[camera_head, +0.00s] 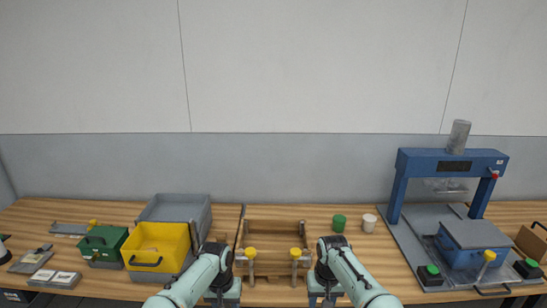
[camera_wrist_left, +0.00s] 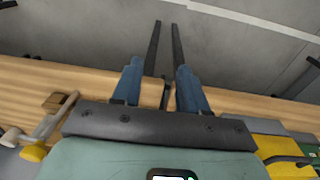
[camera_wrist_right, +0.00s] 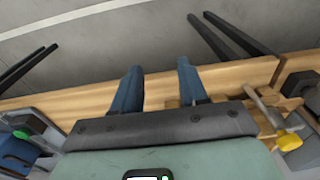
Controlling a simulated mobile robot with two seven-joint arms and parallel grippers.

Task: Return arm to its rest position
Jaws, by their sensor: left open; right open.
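My left gripper (camera_wrist_left: 158,68) shows in the left wrist view with its two blue fingers apart and nothing between them. My right gripper (camera_wrist_right: 160,68) shows in the right wrist view, also with its fingers apart and empty. Both face a grey floor past a wooden bench edge. In the head view my left arm (camera_head: 195,284) and right arm (camera_head: 354,276) run down to the bottom edge, and their grippers are out of that picture.
A wooden frame with yellow-knobbed levers (camera_head: 273,268) stands between my arms. A yellow bin (camera_head: 158,240) and green box (camera_head: 102,240) stand left. Dark legs (camera_wrist_right: 212,42) rise near my right gripper.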

